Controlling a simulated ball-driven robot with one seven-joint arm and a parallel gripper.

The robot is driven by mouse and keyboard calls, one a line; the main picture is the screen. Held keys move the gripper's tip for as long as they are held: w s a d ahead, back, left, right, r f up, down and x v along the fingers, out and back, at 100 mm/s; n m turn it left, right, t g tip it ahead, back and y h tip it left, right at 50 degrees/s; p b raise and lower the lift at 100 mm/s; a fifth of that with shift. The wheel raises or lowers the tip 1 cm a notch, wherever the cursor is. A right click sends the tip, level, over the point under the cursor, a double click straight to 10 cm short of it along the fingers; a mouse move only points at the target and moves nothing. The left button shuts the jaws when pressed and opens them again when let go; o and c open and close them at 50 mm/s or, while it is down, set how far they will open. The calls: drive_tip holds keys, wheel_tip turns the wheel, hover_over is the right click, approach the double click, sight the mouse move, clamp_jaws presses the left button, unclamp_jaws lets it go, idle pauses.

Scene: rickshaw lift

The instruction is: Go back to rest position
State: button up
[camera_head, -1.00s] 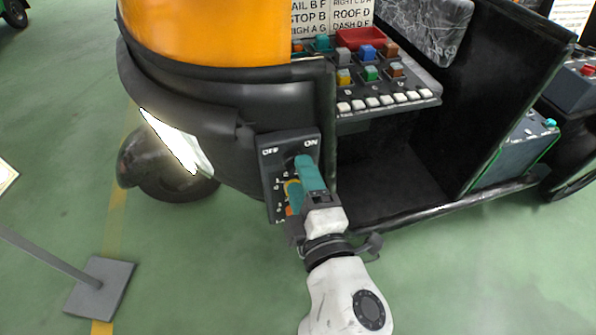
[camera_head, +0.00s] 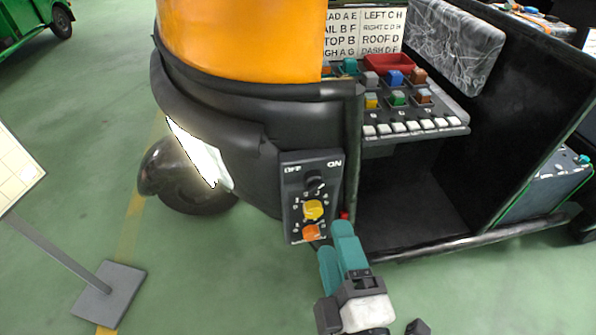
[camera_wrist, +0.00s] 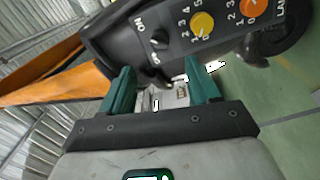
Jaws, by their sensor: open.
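My gripper (camera_head: 335,252) has two teal fingers and sits low in the head view, just below the black switch panel. It is open with nothing between the fingers. The switch panel (camera_head: 294,206) is fixed to the rickshaw's front and carries OFF and ON marks, a black knob (camera_head: 315,182), a yellow knob (camera_head: 313,210) and an orange knob (camera_head: 311,232). In the wrist view the fingers (camera_wrist: 160,90) stand apart below the panel, with the black knob (camera_wrist: 159,41), yellow knob (camera_wrist: 203,24) and orange knob (camera_wrist: 253,7) clear of them.
The rickshaw (camera_head: 240,40) has a lit headlight (camera_head: 199,155) and a console of coloured blocks (camera_head: 398,98) at upper right. A sign stand's base (camera_head: 108,292) is at lower left. Green floor (camera_head: 210,270) is open between the stand and my gripper.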

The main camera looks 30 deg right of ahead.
drive_tip(key=s+d+f+m+g+h, duration=0.2)
drive_tip(key=d+f+m+g, duration=0.7)
drive_tip(key=d+f, duration=0.5)
drive_tip(key=s+a+f+m+g+y, duration=0.2)
drive_tip(key=s+f+m+g+y, duration=0.35)
drive_tip(key=s+f, duration=0.55)
wheel_tip(320, 180, up, 13)
drive_tip(key=w+n+g+p, duration=0.1)
drive_tip(key=g+p, duration=0.1)
drive_tip(key=p, duration=1.2)
drive_tip(key=shift+w+a+f+y, duration=0.15)
drive_tip(key=shift+a+y, duration=0.05)
drive_tip(key=shift+y, duration=0.25)
